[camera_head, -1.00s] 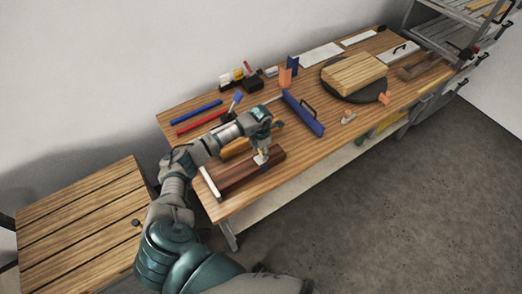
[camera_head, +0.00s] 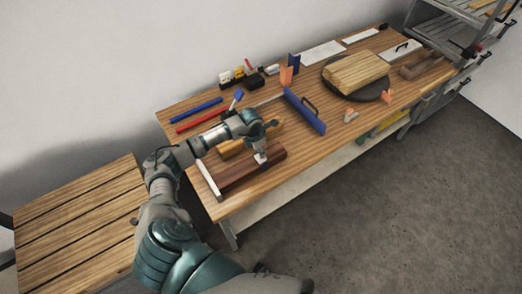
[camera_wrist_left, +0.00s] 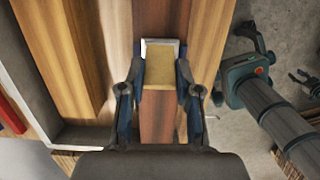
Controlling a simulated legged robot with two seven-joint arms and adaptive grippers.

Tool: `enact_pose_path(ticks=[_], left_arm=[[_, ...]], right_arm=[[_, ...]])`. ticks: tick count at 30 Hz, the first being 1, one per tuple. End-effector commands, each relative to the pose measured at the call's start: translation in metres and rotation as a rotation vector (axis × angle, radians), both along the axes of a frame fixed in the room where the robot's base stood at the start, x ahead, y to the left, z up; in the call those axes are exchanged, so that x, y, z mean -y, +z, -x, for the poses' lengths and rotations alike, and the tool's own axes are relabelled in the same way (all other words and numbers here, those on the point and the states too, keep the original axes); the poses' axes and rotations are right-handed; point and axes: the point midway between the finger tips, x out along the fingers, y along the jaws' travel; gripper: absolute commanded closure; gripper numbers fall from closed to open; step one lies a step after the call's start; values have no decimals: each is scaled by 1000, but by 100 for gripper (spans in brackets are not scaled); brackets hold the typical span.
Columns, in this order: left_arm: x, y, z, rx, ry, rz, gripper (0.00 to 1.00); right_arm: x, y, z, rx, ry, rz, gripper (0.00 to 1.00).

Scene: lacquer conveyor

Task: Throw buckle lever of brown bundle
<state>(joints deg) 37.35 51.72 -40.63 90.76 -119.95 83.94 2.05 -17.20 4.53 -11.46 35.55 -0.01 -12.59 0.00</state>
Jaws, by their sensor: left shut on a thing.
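The brown bundle (camera_head: 240,178) of dark planks lies near the front left of the workbench; its reddish-brown wood also shows in the wrist view (camera_wrist_left: 158,118). My left gripper (camera_head: 261,154) points down at the bundle's right part, at a small pale buckle (camera_head: 261,158). In the wrist view, my left gripper (camera_wrist_left: 160,85) is shut on a tan block-like lever (camera_wrist_left: 160,74) in front of a pale metal frame (camera_wrist_left: 172,43). My right gripper (camera_wrist_left: 233,70) shows in the wrist view off to the right, above the floor, with its fingers spread and empty.
A lighter wood bundle (camera_head: 233,148) lies just behind the brown one. A blue fence with a handle (camera_head: 304,112) stands to the right. A round dark turntable (camera_head: 340,91) bears pale boards. The bench front corner is bare.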

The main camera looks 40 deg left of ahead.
Motion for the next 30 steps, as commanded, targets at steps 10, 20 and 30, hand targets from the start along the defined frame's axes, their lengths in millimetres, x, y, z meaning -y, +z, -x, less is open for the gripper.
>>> enact_pose_path(ticks=[10, 20, 30], left_arm=[[-6, -13, 13, 231, 0, 92, 100], [-8, -16, 18, 356, 0, 145, 100], [-9, -16, 21, 415, 1, 170, 100]], right_arm=[[0, -48, 6, -9, 0, 0, 60], [-10, -50, -54, 20, -8, -5, 60], [-19, -32, -93, 35, -13, -9, 60]])
